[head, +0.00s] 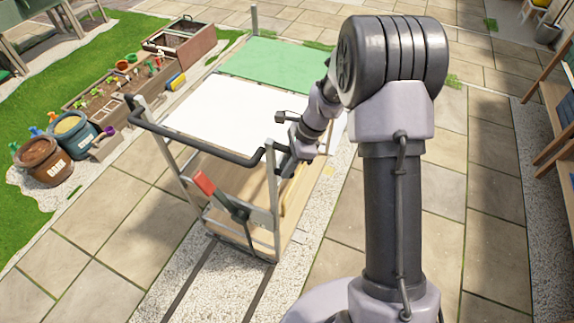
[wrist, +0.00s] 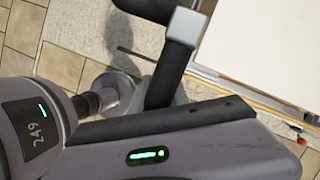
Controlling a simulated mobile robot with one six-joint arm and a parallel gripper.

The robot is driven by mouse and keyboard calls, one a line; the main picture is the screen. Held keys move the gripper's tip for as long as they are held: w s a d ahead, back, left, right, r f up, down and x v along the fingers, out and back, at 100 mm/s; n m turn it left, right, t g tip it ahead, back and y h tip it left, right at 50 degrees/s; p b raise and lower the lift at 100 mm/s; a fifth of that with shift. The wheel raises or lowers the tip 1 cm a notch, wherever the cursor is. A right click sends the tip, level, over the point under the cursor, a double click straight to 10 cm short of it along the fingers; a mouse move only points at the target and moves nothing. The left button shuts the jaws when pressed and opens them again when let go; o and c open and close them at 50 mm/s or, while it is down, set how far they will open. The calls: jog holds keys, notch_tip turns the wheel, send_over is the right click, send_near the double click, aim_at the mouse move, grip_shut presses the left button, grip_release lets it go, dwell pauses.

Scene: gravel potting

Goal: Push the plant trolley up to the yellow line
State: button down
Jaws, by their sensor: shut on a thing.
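The plant trolley has a white top (head: 225,120), wooden sides and a black push handle (head: 200,143) at its near end. It stands over a gravel strip with two dark rails. A lever with a red end (head: 204,184) is on its near frame. My gripper (head: 288,165) is at the right end of the handle, shut on the handle's dark bar (wrist: 178,57), which also shows in the wrist view. The jaws' contact is partly hidden. A green panel (head: 278,62) lies beyond the white top. I cannot make out the yellow line.
Left of the trolley are a planter box (head: 105,92) with seedlings, a brown pot (head: 42,160) and a blue pot (head: 74,135) on gravel. A wooden shelf (head: 556,95) stands at the far right. Paving is clear on both sides.

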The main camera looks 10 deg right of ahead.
jog(key=c, duration=1.3)
grip_release()
jog(key=p+v, duration=0.3)
jog(key=v, duration=1.4)
jog(key=shift+r+p, duration=0.15)
jog(key=shift+p, duration=0.25)
jog(key=shift+d, duration=0.1)
